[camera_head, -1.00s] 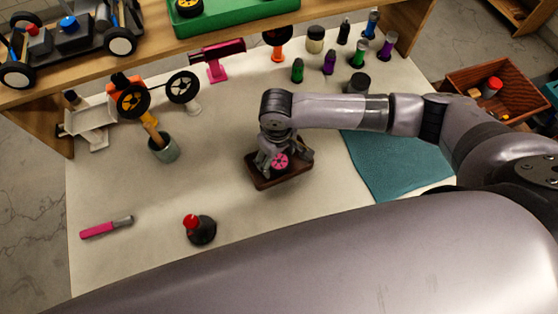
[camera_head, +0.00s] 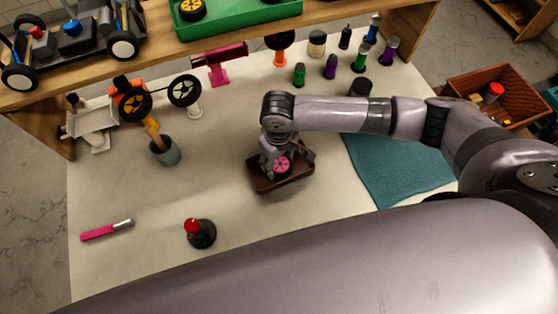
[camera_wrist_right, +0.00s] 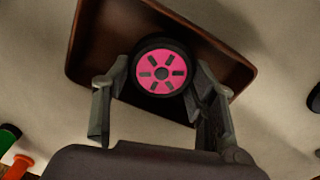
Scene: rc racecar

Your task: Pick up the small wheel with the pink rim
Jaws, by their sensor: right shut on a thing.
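The small wheel with the pink rim (camera_head: 283,164) is at the brown tray (camera_head: 264,186) in the middle of the table. My right gripper (camera_head: 281,160) is over the tray and shut on the wheel. In the right wrist view the wheel (camera_wrist_right: 161,73) shows its pink face and black tyre between the two fingers of the gripper (camera_wrist_right: 160,95). The brown tray (camera_wrist_right: 95,45) lies behind it there. I cannot tell whether the wheel still touches the tray. My left gripper is not in view.
A teal cloth (camera_head: 395,170) lies right of the tray. A red-capped dark bottle (camera_head: 203,235) and a pink-handled tool (camera_head: 105,230) lie in front at left. A cup (camera_head: 165,152) and several small bottles stand behind. A wooden shelf (camera_head: 250,35) spans the back.

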